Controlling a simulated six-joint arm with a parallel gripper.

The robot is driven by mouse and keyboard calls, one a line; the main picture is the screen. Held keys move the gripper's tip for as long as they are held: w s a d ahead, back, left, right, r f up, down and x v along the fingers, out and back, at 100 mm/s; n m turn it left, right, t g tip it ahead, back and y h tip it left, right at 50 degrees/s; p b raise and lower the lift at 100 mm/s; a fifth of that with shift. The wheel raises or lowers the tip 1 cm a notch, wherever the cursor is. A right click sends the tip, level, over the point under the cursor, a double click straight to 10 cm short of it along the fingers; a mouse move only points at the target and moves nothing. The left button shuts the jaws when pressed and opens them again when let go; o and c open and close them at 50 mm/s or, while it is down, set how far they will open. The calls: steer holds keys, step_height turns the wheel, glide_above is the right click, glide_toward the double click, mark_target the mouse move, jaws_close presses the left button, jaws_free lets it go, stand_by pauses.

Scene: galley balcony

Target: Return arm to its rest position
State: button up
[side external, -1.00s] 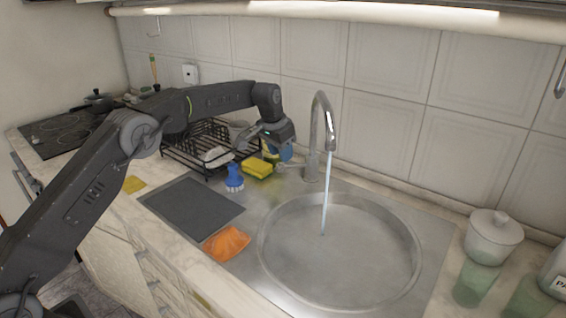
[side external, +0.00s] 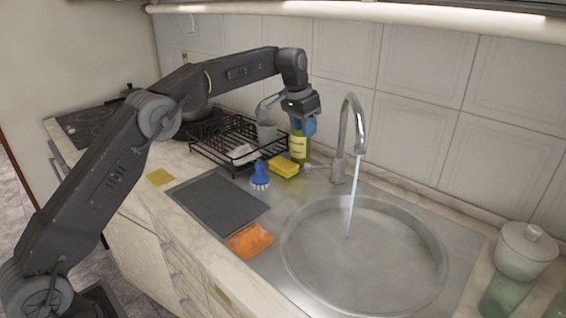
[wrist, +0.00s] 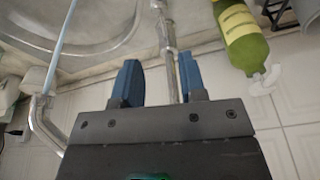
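My gripper (side external: 303,124) hangs pointing down at the back of the counter, left of the faucet (side external: 352,135) and in front of a green bottle (side external: 299,147). In the wrist view, the two blue fingers of my gripper (wrist: 160,80) stand apart with nothing held. A metal pipe of the faucet (wrist: 168,35) shows in the gap between them, seemingly beyond the fingertips. The bottle (wrist: 243,38) lies right of the fingers in that view. My arm is bent, with its elbow raised over the counter's left part.
Water runs from the faucet into the round sink (side external: 365,255). A black dish rack (side external: 235,145), yellow sponge (side external: 284,166), blue brush (side external: 260,175), orange cloth (side external: 250,240) and dark mat (side external: 218,205) lie left of it. A lidded jar (side external: 525,250) stands at right. Space above the sink is free.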

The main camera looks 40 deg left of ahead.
steer(key=s+d+r, duration=0.1)
steer(key=s+r, duration=0.2)
steer(key=s, duration=0.3)
steer(key=s+d+r+n+t, duration=0.1)
steer(key=s+r, duration=0.3)
steer(key=s, duration=0.3)
steer(key=s+d+r, duration=0.1)
steer(key=s+r, duration=0.2)
steer(key=s, duration=0.3)
steer(key=s+d+f, duration=0.1)
steer(key=s+f, duration=0.4)
steer(key=s, duration=0.6)
steer(key=s+f+n+t, duration=0.1)
steer(key=s+f, duration=0.3)
steer(key=s, duration=0.7)
steer(key=shift+s+d+f+t, duration=0.3)
steer(key=shift+s+d+f, duration=0.05)
steer(key=shift+o, duration=0.2)
steer(key=o, duration=1.1)
